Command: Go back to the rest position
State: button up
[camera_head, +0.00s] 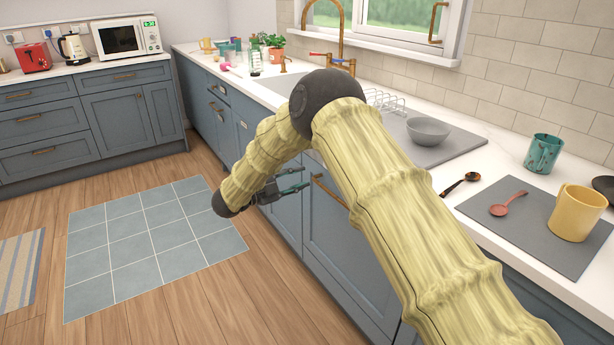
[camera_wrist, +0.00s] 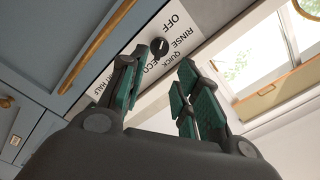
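My gripper (camera_head: 299,181) hangs in front of the blue-grey base cabinets (camera_head: 340,245), below the worktop's front edge. In the wrist view its two green-padded fingers (camera_wrist: 163,70) stand apart with nothing between them. A black dial knob (camera_wrist: 160,48) on a white panel (camera_wrist: 182,32) marked OFF, RINSE, QUICK and ECO shows beyond the fingers. I cannot tell how far the fingertips are from the panel. My arm's pale sleeve hides part of the cabinets and worktop.
The worktop (camera_head: 510,165) holds a grey bowl (camera_head: 428,131), a teal mug (camera_head: 543,153), a yellow mug (camera_head: 577,212) and two spoons. A brass handle (camera_head: 328,190) juts out near my gripper. The floor with a tiled mat (camera_head: 150,240) is clear.

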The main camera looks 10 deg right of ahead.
jog(key=shift+s+a, duration=0.15)
jog(key=shift+a, duration=0.15)
jog(key=s+d+f+n+t+y, duration=0.2)
jog(key=s+f+n+y, duration=0.25)
jog(key=f, duration=0.45)
jog(key=s+d+f+n+t+y, duration=0.1)
jog(key=s+f+n+y, duration=0.25)
jog(key=f+n, duration=0.4)
jog(key=s+d+f+n+t+y, duration=0.25)
jog(key=s+f+n, duration=0.2)
jog(key=f, duration=0.65)
jog(key=s+f+n+g+y, duration=0.3)
jog(key=s+f, duration=0.4)
jog(key=s, duration=0.6)
jog(key=s+d+f+n+g+y, duration=0.1)
jog(key=s+n+g, duration=0.15)
jog(key=s, duration=0.85)
jog(key=s+f+n+g+y, duration=0.1)
jog(key=s+g, duration=0.2)
jog(key=s, duration=0.8)
jog(key=s+d+f+n+g+y, duration=0.1)
jog(key=s+f+n+g+y, duration=0.15)
jog(key=s, duration=0.85)
notch_tip(320, 180, up, 14)
jog(key=s+h+p, duration=0.1)
jog(key=p, duration=1.2)
jog(key=shift+a+r+g, duration=0.15)
jog(key=shift+r+g, duration=0.05)
jog(key=shift+g, duration=0.15)
